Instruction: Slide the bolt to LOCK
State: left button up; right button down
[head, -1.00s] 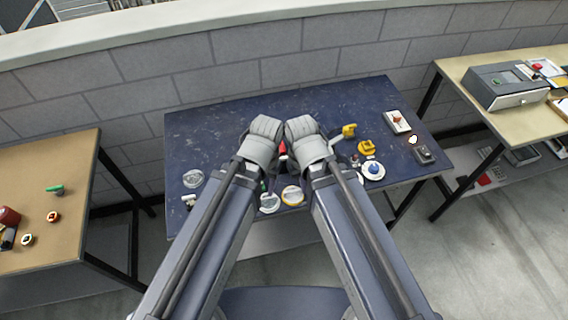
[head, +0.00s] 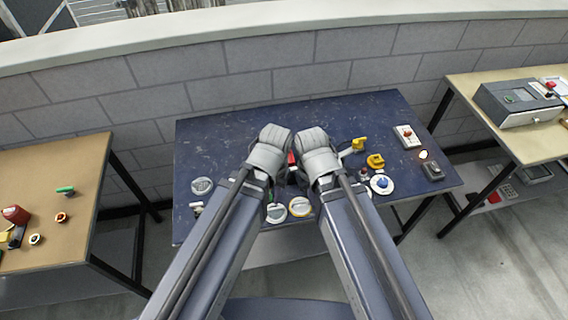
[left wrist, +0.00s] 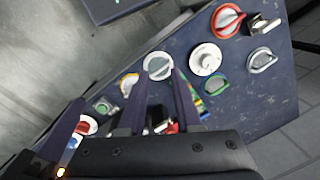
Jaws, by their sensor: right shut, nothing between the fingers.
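I cannot clearly pick out the bolt or read a LOCK mark; the parts are too small. A small dark and silver fitting (left wrist: 263,24) at the upper right of the left wrist view may be a latch. My left gripper (head: 268,152) is over the middle of the dark blue table (head: 225,145). In the left wrist view its two fingers (left wrist: 160,76) stand apart, with a grey-white dial (left wrist: 158,66) beyond their tips. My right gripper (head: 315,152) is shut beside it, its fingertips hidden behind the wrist. A red part (head: 292,158) shows between the grippers.
Yellow fittings (head: 375,161), a round white base with a blue knob (head: 382,184), a switch plate (head: 407,136) and a black box (head: 432,171) stand on the table's right. Brown benches (head: 50,160) flank it on both sides. The table's back strip is clear.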

pick_arm(q)
jog(key=w+a+n+h, duration=0.1)
jog(key=w+n, duration=0.2)
jog(key=w+a+n+h, duration=0.1)
jog(key=w+n, duration=0.2)
jog(key=n, duration=0.1)
jog(key=w+r+n+h+p, duration=0.1)
jog(key=w+n, duration=0.3)
jog(key=shift+a, duration=0.4)
grip_shut()
jog(key=w+a+r+n+h, duration=0.2)
jog(key=w+a+n, duration=0.3)
jog(key=w+n, duration=0.2)
jog(key=shift+w+n+h, duration=0.3)
jog(key=shift+w+n, duration=0.05)
jog(key=shift+n, duration=0.95)
jog(key=shift+a, duration=0.1)
